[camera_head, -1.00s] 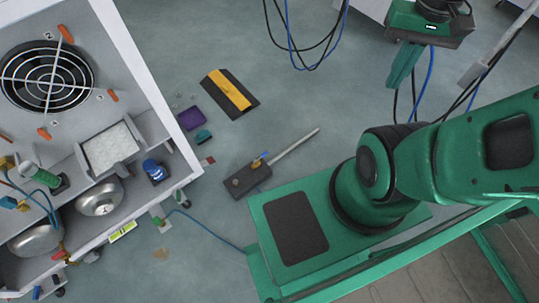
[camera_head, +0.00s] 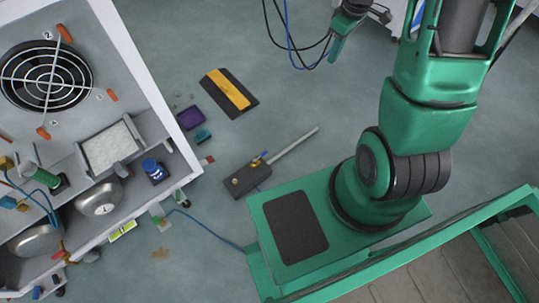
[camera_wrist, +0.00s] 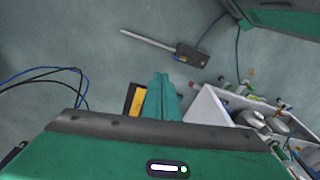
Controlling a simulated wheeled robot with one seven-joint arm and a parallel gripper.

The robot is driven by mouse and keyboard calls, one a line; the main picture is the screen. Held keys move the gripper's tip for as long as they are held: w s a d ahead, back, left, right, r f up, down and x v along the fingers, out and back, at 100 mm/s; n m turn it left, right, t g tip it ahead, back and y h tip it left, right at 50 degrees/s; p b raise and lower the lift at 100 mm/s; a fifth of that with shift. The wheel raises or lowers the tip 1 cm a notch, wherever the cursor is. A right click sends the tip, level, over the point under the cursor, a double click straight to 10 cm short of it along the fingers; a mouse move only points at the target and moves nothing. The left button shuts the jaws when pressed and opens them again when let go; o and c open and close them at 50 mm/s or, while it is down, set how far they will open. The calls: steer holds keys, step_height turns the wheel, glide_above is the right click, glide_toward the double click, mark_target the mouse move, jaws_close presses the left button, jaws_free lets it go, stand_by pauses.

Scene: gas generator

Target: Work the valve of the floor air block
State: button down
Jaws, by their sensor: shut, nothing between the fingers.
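The floor air block (camera_head: 246,180) is a dark block lying on the grey floor, with a pale rod running from it up to the right. Its valve (camera_head: 260,158) shows as a small yellow and blue part on top. The block also shows in the wrist view (camera_wrist: 191,55), above and right of my gripper. My gripper (camera_head: 335,50) is at the top of the head view, well above and right of the block and apart from it. In the wrist view the green fingers (camera_wrist: 159,92) are together and hold nothing.
A white cabinet (camera_head: 150,110) with a fan grille and metal bowls stands at left. A black and yellow pad (camera_head: 230,93), a purple box (camera_head: 190,117) and a teal piece (camera_head: 202,136) lie on the floor. Blue and black cables hang near my gripper. Floor around the block is mostly clear.

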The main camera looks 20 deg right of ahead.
steer(key=w+a+f+n+y, duration=0.1)
steer(key=w+f+n, duration=0.25)
steer(key=f, duration=0.45)
steer(key=w+a+f+n, duration=0.15)
steer(key=w+f, duration=0.25)
steer(key=f, duration=0.4)
steer(key=n+t+y, duration=0.3)
steer(key=n+y, duration=0.1)
steer(key=n, duration=0.6)
glide_toward(261, 156)
steer(key=s+d+r, duration=0.3)
steer(key=s+d, duration=0.2)
steer(key=w+r+x, duration=0.1)
steer(key=w+x, duration=0.1)
steer(key=x, duration=1)
steer(key=shift+w, duration=0.35)
steer(key=shift+w+d, duration=0.1)
